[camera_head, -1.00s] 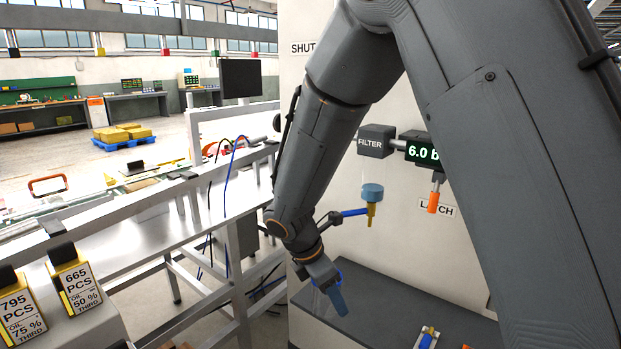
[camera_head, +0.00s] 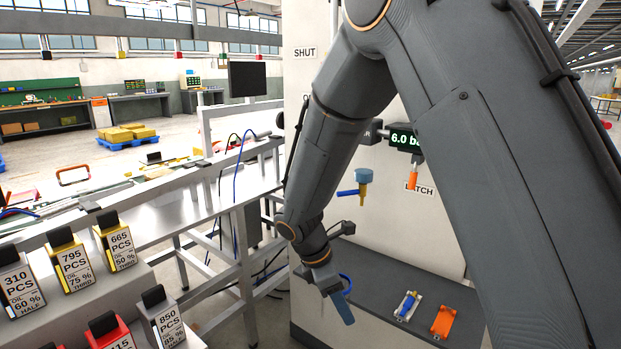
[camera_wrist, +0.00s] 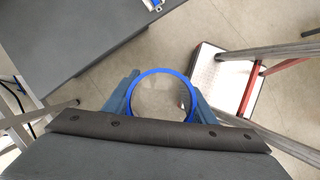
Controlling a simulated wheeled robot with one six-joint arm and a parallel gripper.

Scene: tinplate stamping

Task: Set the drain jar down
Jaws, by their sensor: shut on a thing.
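The drain jar (camera_wrist: 160,95) is a clear round jar with a blue rim. In the wrist view I see it from above, between the two blue fingers of my gripper (camera_wrist: 162,97), which is shut on it. The clear jar body is hard to make out there. In the wrist view the bench top (camera_wrist: 70,45) lies at the upper left, beside the jar; the floor shows beneath the jar.
A blue-handled part (camera_head: 408,305) and an orange part (camera_head: 443,321) lie on the bench top. A blue valve lever (camera_head: 348,192) sticks out from the white panel. A step stool (camera_wrist: 220,80) with red legs stands on the floor. Labelled cans (camera_head: 70,265) stand at left.

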